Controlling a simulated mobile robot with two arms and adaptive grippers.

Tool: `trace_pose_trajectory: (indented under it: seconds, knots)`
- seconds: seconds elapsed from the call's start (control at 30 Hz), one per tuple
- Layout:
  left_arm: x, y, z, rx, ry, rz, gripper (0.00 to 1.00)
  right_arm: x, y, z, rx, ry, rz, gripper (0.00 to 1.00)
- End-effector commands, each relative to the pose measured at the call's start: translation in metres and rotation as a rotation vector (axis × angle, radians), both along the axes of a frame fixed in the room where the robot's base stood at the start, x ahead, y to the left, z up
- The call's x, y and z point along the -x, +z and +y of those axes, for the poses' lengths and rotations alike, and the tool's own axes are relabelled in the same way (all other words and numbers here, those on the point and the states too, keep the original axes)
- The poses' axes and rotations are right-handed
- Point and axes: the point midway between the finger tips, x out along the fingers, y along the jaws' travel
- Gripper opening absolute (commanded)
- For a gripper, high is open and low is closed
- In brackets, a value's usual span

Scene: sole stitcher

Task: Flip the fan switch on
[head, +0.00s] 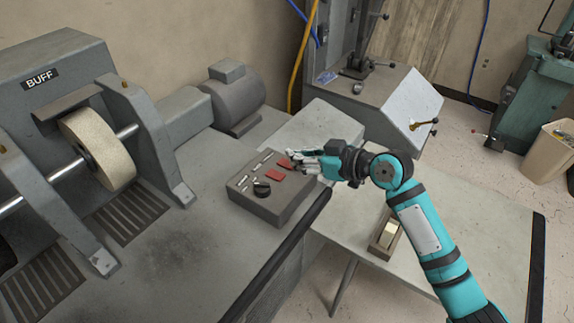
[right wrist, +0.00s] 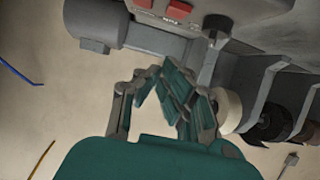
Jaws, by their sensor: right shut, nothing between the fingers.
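A grey control box (head: 243,204) sits on the buffing machine's bench in the head view. On its top are two red switches, one nearer (head: 278,175) and one farther (head: 284,163), plus silver toggles and a black knob (head: 261,189). The labels are too small to read, so I cannot tell which switch is the fan's. My right gripper (head: 293,158) is shut and empty, its fingertips at the box's far right side by the red switches. Contact cannot be told. In the right wrist view the fingers (right wrist: 166,78) point toward the box, with red switches (right wrist: 179,10) beyond them. My left gripper is not in view.
A buffing wheel (head: 98,152) and grey motor (head: 234,98) stand left of and behind the box. A grey table (head: 450,228) with a small tray (head: 384,245) lies to the right. A sloped grey machine (head: 385,95) stands behind.

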Motion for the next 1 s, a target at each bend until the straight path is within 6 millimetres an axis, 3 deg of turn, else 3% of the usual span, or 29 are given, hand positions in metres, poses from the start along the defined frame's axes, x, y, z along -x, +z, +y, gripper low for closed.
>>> trace_pose_trajectory:
  seconds: [0.2, 0.3, 0.5, 1.0]
  knots:
    - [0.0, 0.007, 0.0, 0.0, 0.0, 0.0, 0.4, -0.023, -0.018, 0.033, 0.0, 0.0, 0.005, 0.0]
    - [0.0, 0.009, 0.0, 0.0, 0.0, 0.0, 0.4, -0.02, -0.036, 0.028, 0.002, -0.001, 0.006, 0.0]
    - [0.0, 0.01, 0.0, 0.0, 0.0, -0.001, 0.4, -0.019, -0.052, 0.027, 0.001, -0.002, 0.002, 0.0]
    - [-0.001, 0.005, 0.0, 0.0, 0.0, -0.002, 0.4, -0.019, -0.058, 0.026, -0.002, -0.001, -0.003, 0.0]
